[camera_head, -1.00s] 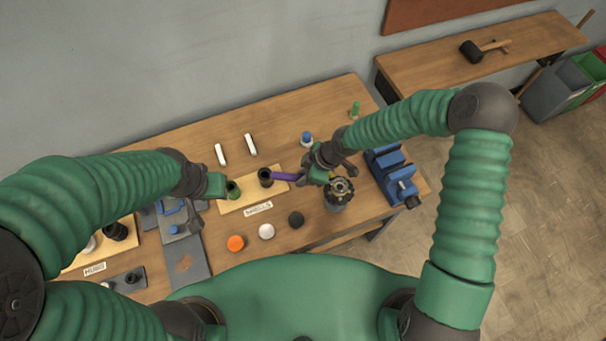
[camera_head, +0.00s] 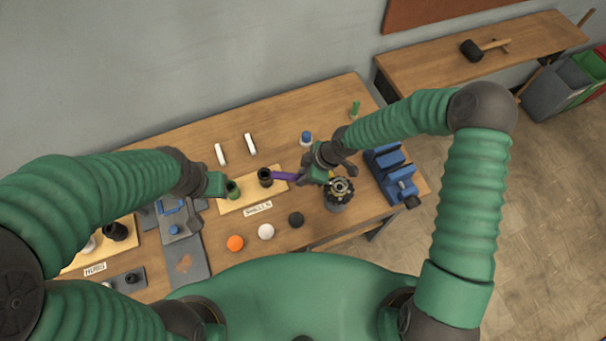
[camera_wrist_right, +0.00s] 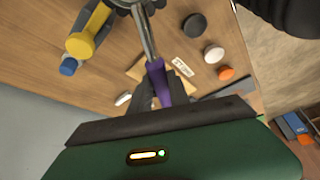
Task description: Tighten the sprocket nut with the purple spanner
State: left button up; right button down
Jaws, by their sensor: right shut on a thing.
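The purple spanner shows its purple handle (camera_head: 285,177) in the head view, left of my right gripper (camera_head: 312,177). In the right wrist view my right gripper (camera_wrist_right: 163,92) is shut on the purple handle (camera_wrist_right: 155,70). The spanner's metal shaft runs up to the sprocket assembly (camera_wrist_right: 128,4) at the top edge. In the head view the sprocket assembly (camera_head: 339,190) stands just right of the right gripper. The nut and how the spanner's head meets it cannot be made out. My left gripper (camera_head: 218,185) is beside a green-and-black cylinder; its jaws are unclear.
A blue vise (camera_head: 391,172) stands right of the sprocket. A blue-capped bottle (camera_head: 306,139) is behind the right gripper. A wooden board (camera_head: 250,196) holds dark cylinders. Orange (camera_head: 235,243), white (camera_head: 266,232) and black (camera_head: 296,219) discs lie in front.

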jog(key=shift+s, duration=0.1)
jog(key=shift+f+b, duration=0.75)
jog(key=shift+f, duration=0.25)
dwell(0.4)
dwell(0.7)
jog(key=c, duration=1.9)
grip_release()
jog(key=shift+c, duration=0.2)
grip_shut()
